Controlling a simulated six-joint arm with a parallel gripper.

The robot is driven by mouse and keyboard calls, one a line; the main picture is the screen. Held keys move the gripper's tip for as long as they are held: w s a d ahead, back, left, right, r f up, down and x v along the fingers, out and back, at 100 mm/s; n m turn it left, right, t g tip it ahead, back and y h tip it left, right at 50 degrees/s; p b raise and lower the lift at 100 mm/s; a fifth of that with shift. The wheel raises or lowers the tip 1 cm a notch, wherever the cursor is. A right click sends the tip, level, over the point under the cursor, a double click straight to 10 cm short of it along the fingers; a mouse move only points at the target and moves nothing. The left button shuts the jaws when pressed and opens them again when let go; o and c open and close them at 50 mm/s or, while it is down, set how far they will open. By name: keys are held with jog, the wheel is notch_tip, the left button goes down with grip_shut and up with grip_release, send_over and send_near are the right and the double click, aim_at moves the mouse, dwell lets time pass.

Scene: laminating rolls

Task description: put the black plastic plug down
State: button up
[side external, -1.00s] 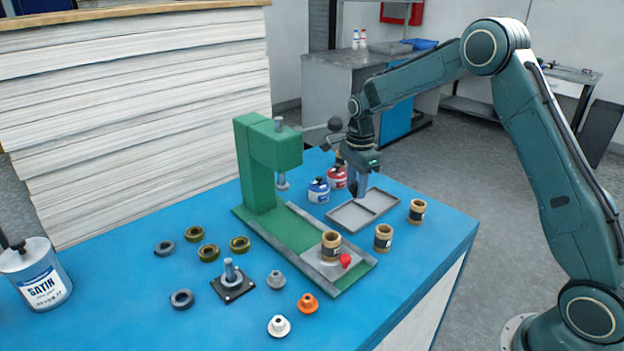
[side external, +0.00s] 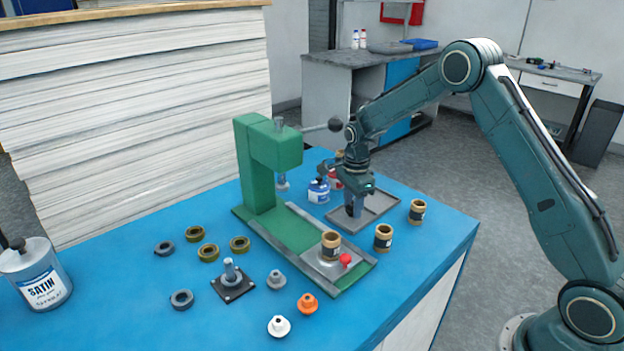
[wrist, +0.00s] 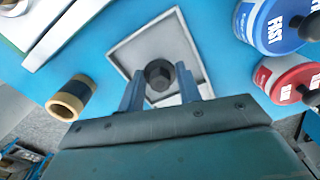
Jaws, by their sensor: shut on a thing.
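In the wrist view my gripper (wrist: 165,92) is shut on the black plastic plug (wrist: 159,75), which sits between the two fingers above the tray (wrist: 128,46). In the side view the plug (side external: 349,210) shows as a small dark shape at the fingertips, over the tray's left part. I cannot tell whether it touches the tray floor.
A green press (side external: 262,165) stands left of the tray. A blue-labelled can (side external: 318,191) and a red-labelled can (wrist: 287,80) stand close to the tray. Several rings and plugs lie on the table's left.

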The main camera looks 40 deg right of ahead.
jog(key=shift+f, duration=0.3)
jog(key=o, duration=1)
jog(key=shift+r, duration=0.1)
jog(key=shift+r, duration=3.85)
